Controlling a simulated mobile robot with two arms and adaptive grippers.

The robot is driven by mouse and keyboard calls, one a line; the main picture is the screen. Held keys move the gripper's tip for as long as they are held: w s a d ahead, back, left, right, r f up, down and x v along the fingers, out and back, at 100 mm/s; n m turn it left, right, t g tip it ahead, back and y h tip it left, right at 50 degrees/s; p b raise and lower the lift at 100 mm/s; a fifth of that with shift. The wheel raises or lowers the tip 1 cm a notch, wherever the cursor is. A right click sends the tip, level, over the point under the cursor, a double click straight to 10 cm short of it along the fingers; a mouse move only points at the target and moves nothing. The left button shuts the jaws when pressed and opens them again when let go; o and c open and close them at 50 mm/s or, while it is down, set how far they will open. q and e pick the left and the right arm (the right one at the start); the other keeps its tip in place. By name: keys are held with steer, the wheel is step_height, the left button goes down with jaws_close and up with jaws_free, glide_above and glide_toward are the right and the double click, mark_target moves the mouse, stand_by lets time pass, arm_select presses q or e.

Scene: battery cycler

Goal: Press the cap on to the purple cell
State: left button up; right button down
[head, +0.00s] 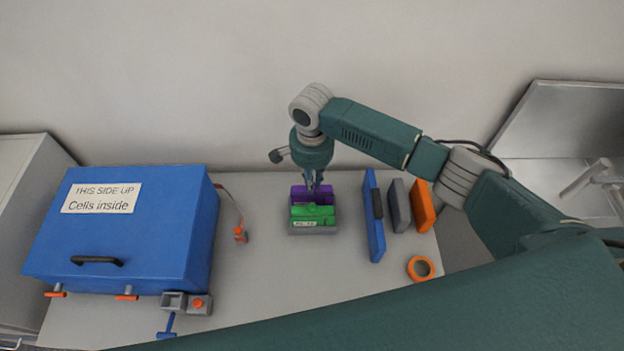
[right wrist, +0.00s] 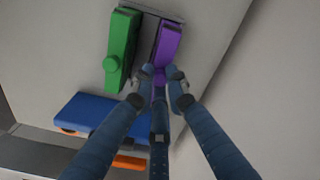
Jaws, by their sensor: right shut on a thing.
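The purple cell (head: 311,195) stands upright in a grey holder (head: 313,231), behind the green cell (head: 312,212). In the right wrist view the purple cell (right wrist: 170,42) is beside the green cell (right wrist: 121,40), which carries a round green knob. My right gripper (head: 315,184) points down at the purple cell. In the wrist view its fingertips (right wrist: 160,86) are closed around a small purple piece, seemingly the cap, at the purple cell's end. The fingers mostly hide it, so I cannot tell how it is seated. My left gripper is out of view.
A blue box (head: 140,235) labelled "Cells inside" stands at the left. Right of the holder are a blue panel (head: 374,225), a grey block (head: 399,205) and an orange block (head: 422,205). An orange ring (head: 420,268) lies in front. Bare table surrounds the holder.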

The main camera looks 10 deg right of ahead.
steer(key=c, duration=1.2)
jaws_free()
steer(key=shift+r+p, duration=1)
steer(key=shift+r, duration=2.5)
jaws_close()
